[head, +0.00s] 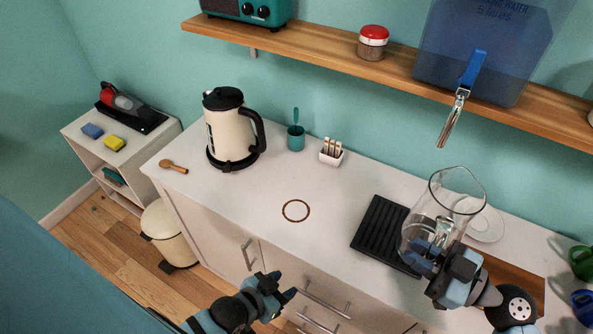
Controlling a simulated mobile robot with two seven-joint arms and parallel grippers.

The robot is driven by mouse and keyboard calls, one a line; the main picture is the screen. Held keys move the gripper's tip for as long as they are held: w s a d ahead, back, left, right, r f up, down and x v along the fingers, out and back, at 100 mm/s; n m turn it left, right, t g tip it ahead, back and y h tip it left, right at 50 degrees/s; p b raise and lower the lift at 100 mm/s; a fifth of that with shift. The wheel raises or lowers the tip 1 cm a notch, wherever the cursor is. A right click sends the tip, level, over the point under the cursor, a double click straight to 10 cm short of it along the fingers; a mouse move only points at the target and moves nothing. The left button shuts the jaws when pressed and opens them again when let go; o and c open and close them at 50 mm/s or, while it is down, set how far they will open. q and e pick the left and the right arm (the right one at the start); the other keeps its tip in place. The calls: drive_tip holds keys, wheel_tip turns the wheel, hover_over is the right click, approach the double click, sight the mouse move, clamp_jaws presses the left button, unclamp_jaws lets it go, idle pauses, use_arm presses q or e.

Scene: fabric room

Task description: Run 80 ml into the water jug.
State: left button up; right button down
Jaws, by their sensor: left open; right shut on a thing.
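A clear glass water jug (441,205) is held over the right part of the counter, near the black ridged drip mat (377,235). It looks empty. My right gripper (433,257) is shut on the jug's lower near side. The blue water tank (490,50) stands on the wall shelf, with a blue lever (473,68) and a silver spout (453,118) pointing down. The jug's mouth is below the spout, with a gap between them. My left gripper (279,285) is open and empty in front of the counter drawers.
A cream kettle (228,130), a teal cup (296,138) and a small white holder (331,153) stand along the counter's back. A white plate (486,224) lies behind the jug. A red-lidded jar (373,43) is on the shelf.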

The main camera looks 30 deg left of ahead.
sight(465, 230)
wheel_tip(465, 230, up, 6)
idle(0.5)
drive_tip(key=w+d+f+m+t, duration=0.1)
drive_tip(key=t, duration=0.1)
drive_tip(key=w+d+f+m+t+h, duration=0.1)
drive_tip(key=w+t, duration=0.1)
drive_tip(key=shift+f+m+p, duration=0.4)
drive_tip(key=w+d+m+t+h, duration=0.1)
drive_tip(key=t, duration=0.1)
drive_tip(key=w+d+f+m+t+h, duration=0.1)
drive_tip(key=d+m+t, duration=0.1)
drive_tip(key=w+d+m+t+h, duration=0.1)
drive_tip(key=w+d+t, duration=0.1)
drive_tip(key=shift+f+h+p, duration=0.35)
drive_tip(key=shift+h, duration=0.05)
drive_tip(key=w+d+r+m+t+h+p, duration=0.1)
drive_tip(key=w+d+r+m+t+h, duration=0.1)
drive_tip(key=d+r+m+h, duration=0.2)
drive_tip(key=w+d+r+m+t+h+p, duration=0.1)
drive_tip(key=w+d+r+m+t+h, duration=0.1)
drive_tip(key=d+m+h, duration=0.3)
drive_tip(key=shift+d+r+m+t+h, duration=0.3)
drive_tip(key=shift+d+r+t+h, duration=0.5)
drive_tip(key=shift+d+h, duration=1.4)
drive_tip(key=shift+d, duration=0.15)
